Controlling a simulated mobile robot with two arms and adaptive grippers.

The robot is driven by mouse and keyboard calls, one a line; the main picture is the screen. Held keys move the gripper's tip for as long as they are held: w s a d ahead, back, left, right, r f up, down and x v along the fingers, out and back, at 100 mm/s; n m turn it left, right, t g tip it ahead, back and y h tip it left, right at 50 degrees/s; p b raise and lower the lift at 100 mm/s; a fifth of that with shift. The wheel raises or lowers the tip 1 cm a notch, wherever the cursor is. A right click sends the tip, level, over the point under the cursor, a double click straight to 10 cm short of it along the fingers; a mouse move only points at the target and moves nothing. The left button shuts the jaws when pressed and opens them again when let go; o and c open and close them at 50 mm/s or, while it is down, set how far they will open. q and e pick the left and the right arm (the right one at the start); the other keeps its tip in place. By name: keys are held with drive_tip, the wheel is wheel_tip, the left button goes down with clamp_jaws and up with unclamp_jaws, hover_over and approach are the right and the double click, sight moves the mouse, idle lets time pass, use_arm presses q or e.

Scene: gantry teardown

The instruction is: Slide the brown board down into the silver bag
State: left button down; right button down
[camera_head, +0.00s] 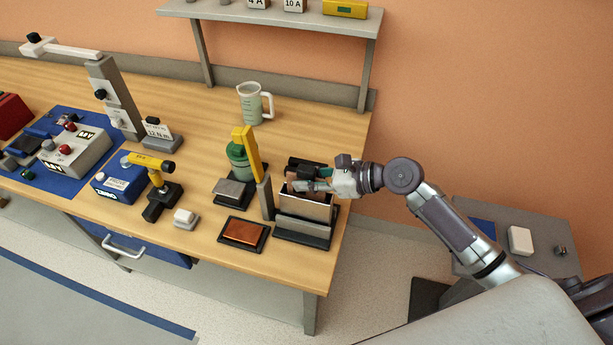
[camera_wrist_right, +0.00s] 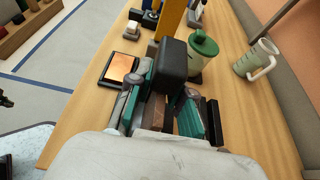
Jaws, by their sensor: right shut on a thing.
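The silver bag (camera_head: 308,206) stands open-topped in a dark holder near the bench's right front corner. My right gripper (camera_head: 302,184) reaches in from the right and is right at the bag's top. It is shut on the brown board, which shows as a narrow brown strip (camera_wrist_right: 154,113) between the teal-padded fingers in the right wrist view. The fingers and the wrist hide most of the board in the head view. I cannot tell how deep its lower edge sits in the bag. My left gripper is not in view.
A yellow upright post (camera_head: 252,152) stands just left of the bag. A copper-coloured plate on a black base (camera_head: 243,234) lies in front of it. A green-lidded jar (camera_head: 238,158) and a measuring jug (camera_head: 251,103) stand behind. The bench's right edge is close by.

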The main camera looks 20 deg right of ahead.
drive_tip(key=shift+f+b, duration=0.55)
drive_tip(key=shift+f, duration=0.85)
drive_tip(key=c, duration=1)
unclamp_jaws()
drive_tip(key=s+d+r+p, duration=0.2)
drive_tip(key=d+r, duration=0.1)
drive_tip(key=s+d+r+p, duration=0.2)
drive_tip(key=d, duration=0.1)
drive_tip(key=s+d+r+p, duration=0.2)
drive_tip(key=d+r, duration=0.1)
drive_tip(key=shift+s+r, duration=0.15)
drive_tip(key=shift+r, duration=0.2)
drive_tip(key=shift+d+f, duration=0.1)
